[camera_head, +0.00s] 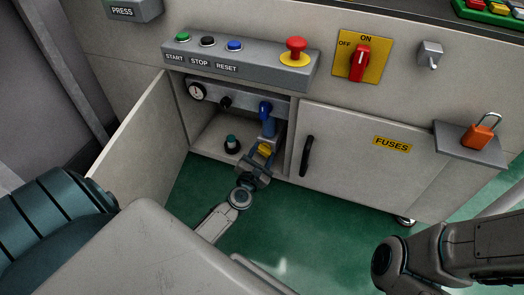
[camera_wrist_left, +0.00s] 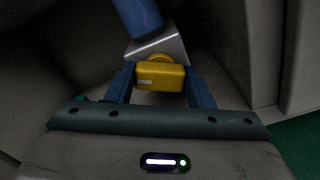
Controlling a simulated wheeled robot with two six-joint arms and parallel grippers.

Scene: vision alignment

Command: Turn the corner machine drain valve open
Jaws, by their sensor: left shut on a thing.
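The drain valve's yellow handle (camera_head: 265,149) is inside the open cabinet, low on the right, below a blue pipe (camera_head: 268,124). My left gripper (camera_head: 262,157) reaches into the cabinet opening and is shut on the handle. In the left wrist view the yellow handle (camera_wrist_left: 160,76) sits between the two blue fingers of the left gripper (camera_wrist_left: 161,86). A grey metal fitting (camera_wrist_left: 157,48) and the blue pipe (camera_wrist_left: 138,16) are just beyond it. The handle's far side is hidden. My right arm shows at the lower right, but its gripper is out of view.
The cabinet's open door (camera_head: 137,140) stands to the left. A closed FUSES door (camera_head: 350,165) with a black handle (camera_head: 306,156) is to the right. A gauge (camera_head: 196,92), black knob (camera_head: 225,103) and green-capped item (camera_head: 232,143) are in the cabinet. A button panel (camera_head: 240,64) juts out above.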

